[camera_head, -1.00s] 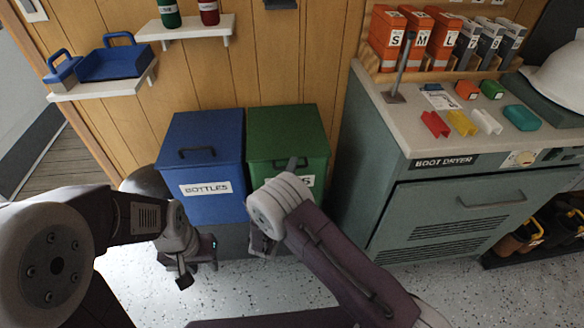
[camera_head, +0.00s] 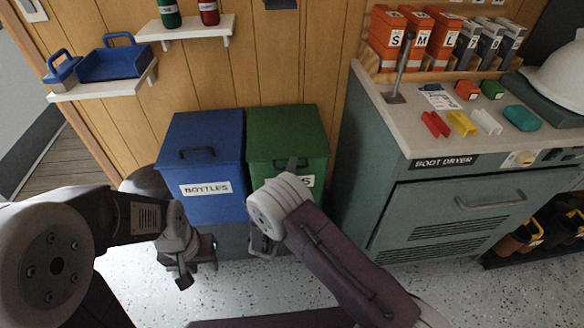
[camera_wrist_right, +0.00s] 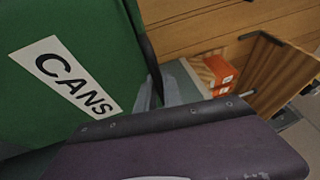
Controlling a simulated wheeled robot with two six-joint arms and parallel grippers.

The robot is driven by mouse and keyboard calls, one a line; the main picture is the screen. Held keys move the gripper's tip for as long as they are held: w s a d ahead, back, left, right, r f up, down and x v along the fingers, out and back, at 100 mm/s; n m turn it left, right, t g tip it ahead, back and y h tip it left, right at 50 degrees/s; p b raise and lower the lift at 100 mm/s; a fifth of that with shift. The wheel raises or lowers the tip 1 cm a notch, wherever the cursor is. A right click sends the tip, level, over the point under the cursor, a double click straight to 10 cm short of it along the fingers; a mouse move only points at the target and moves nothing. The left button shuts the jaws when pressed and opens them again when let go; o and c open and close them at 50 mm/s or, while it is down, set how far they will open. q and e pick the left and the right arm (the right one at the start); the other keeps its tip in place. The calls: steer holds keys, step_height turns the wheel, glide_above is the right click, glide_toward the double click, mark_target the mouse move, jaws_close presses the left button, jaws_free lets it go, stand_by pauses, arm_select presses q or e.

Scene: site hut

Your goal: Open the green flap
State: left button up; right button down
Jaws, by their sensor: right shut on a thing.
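The green bin (camera_head: 319,163) stands beside the blue one, its green flap (camera_head: 287,128) on top looking shut. A white CANS label is mostly hidden behind my right wrist in the head view, but the label (camera_wrist_right: 66,76) reads clearly in the right wrist view. My right gripper (camera_head: 291,165) is at the dark handle on the flap's front and shut on it. My wrist hides most of the contact. My left gripper (camera_head: 198,262) hangs low in front of the blue bin, away from the flap. Its jaw opening cannot be made out.
The blue BOTTLES bin (camera_head: 210,206) stands directly left of the green bin. The boot dryer cabinet (camera_head: 440,215) stands close on the right. A wall shelf (camera_head: 200,29) with bottles is above the bins. Speckled floor in front is clear.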

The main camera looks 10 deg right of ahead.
stand_by(0.4)
steer(key=w+r+n+g+y+p, duration=0.1)
steer(key=w+r+g+p, duration=0.1)
steer(key=r+p, duration=0.7)
steer(key=w+r+n+g+p, duration=0.1)
steer(key=w+r+g+p, duration=0.2)
steer(key=r+p, duration=0.7)
steer(key=shift+w+r+y+p, duration=0.25)
steer(key=shift+w+y+p, duration=0.25)
steer(key=shift+p, duration=2.5)
steer(key=shift+w, duration=0.1)
steer(key=c, duration=1.5)
jaws_free()
